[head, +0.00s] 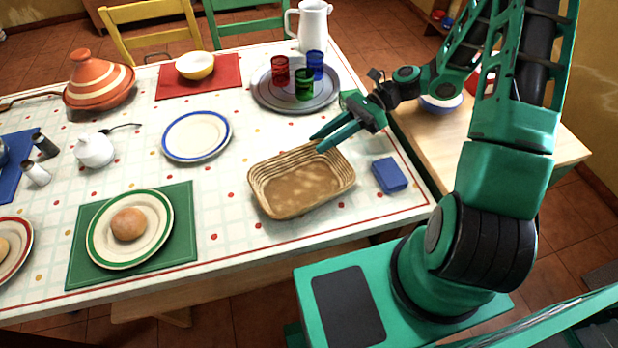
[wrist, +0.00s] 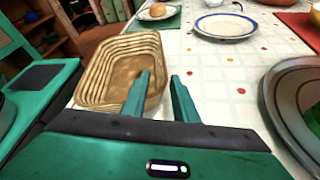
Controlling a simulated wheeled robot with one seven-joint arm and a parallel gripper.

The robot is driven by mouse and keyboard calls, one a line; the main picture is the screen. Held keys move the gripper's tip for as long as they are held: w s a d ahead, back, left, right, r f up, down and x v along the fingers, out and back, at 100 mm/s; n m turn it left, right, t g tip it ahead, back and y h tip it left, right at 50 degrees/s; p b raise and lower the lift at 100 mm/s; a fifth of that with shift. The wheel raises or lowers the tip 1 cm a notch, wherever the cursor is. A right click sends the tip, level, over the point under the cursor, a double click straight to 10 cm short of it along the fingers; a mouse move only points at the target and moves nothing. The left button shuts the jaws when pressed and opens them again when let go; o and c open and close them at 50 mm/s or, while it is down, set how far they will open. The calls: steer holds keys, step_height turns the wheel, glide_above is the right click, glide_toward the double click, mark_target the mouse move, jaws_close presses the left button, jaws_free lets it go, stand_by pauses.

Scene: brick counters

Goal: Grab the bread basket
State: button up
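The bread basket (head: 300,183) is a tan woven rectangular basket, empty, standing on the dining table near its front right edge. My gripper (head: 318,142) is at the basket's far right rim, with its fingers apart. In the wrist view the basket (wrist: 105,75) is at left of centre. One finger of my gripper (wrist: 162,92) shows in front of the basket's inside and the other just outside its rim. The rim wall lies between them in that view. I cannot tell whether either finger touches it.
A blue box (head: 389,175) lies right of the basket. A grey tray (head: 262,97) with red, green and blue glasses is behind it. A blue-rimmed plate (head: 197,136) and a plate with a bun (head: 129,224) are to the left. A wooden side table (head: 425,128) stands at right.

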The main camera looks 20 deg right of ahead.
mark_target(309, 149)
steer(key=shift+x, duration=2.55)
steer(key=shift+w+f, duration=0.15)
jaws_close()
